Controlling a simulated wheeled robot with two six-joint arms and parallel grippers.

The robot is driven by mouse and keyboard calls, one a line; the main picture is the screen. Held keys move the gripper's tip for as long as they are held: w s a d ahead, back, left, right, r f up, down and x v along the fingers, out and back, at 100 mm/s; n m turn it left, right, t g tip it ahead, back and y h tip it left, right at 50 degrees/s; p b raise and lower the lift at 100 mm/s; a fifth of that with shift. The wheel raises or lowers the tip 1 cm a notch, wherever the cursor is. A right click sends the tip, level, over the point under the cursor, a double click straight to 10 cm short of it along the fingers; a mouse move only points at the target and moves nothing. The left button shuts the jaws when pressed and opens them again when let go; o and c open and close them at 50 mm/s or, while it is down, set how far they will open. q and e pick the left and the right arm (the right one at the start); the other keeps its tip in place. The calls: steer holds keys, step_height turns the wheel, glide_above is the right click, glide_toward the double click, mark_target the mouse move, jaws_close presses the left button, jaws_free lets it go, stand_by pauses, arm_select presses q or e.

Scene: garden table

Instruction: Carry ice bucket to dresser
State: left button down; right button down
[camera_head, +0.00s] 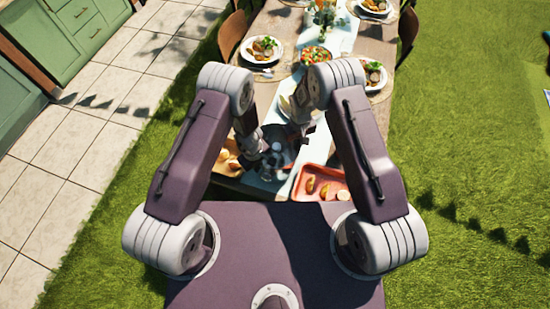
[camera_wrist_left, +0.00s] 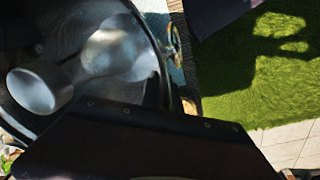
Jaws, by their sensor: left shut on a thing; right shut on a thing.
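The ice bucket, a dark round vessel, is mostly hidden between my arms at the near end of the table in the head view. In the left wrist view its dark inside (camera_wrist_left: 50,28) is close up, with pale, shiny pieces in it and a ring-like handle (camera_wrist_left: 175,45) at its rim. My left gripper (camera_head: 260,148) is at the bucket's left side and shut on it. My right gripper (camera_head: 303,132) is at its other side and shut on it. The fingertips are hard to make out. The green dresser (camera_head: 82,32) with drawers stands at the far left.
The wooden table (camera_head: 285,22) holds plates of food (camera_head: 262,49), a salad bowl (camera_head: 314,55) and a red tray (camera_head: 305,178) close to the bucket. Chairs (camera_head: 232,33) stand along it. Grass and a tiled path (camera_head: 75,155) lie open to the left.

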arm_select(q)
steer(key=shift+w+d+r, duration=0.2)
steer(key=shift+d, duration=0.05)
arm_select(e)
steer(key=shift+s+a+r, duration=0.1)
steer(key=shift+a, duration=0.05)
